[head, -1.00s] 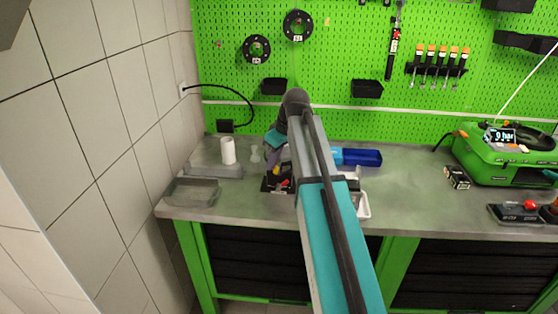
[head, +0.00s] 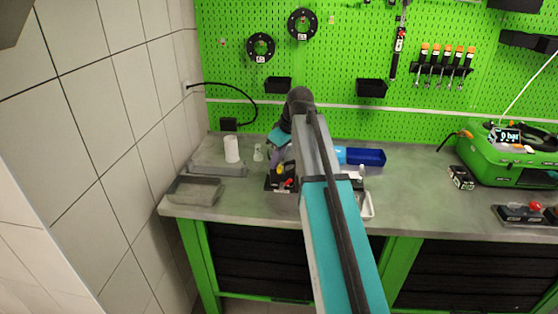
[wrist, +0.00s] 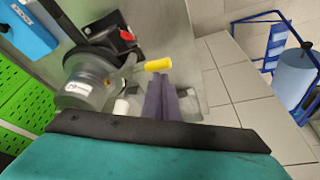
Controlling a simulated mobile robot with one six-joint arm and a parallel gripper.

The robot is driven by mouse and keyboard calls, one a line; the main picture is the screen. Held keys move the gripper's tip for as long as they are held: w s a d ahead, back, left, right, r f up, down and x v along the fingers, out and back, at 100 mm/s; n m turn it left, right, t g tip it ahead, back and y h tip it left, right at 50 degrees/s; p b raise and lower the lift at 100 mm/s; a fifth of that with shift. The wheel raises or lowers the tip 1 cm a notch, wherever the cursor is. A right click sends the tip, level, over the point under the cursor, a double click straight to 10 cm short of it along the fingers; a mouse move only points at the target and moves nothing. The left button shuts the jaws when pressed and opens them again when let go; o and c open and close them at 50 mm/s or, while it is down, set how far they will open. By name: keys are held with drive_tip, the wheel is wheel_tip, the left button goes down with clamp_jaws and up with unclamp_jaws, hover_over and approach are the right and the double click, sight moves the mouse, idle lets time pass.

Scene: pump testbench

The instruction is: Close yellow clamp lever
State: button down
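The yellow clamp lever (wrist: 158,65) shows in the wrist view just beyond my fingertips, lying roughly crosswise to them. In the head view its yellow tip (head: 279,171) is small, on the dark fixture left of my arm. My gripper (wrist: 164,78) has two purple fingers lying side by side with no clear gap, and nothing shows held between them. The fingertips are close to the lever, but I cannot tell whether they touch it. A round metal pump part (wrist: 88,80) and a red knob (wrist: 127,35) are left of the lever. My arm hides part of the fixture in the head view.
A white cylinder (head: 232,149) and a grey tray (head: 194,190) stand on the bench at left. A blue bin (head: 366,157) is behind my arm, and a green machine (head: 510,160) is at right.

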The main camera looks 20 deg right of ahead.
wheel_tip(320, 180, up, 10)
drive_tip(key=b, duration=0.2)
drive_tip(key=shift+a+r, duration=0.15)
drive_tip(key=shift+r, duration=0.05)
idle(0.6)
drive_tip(key=shift+w, duration=0.1)
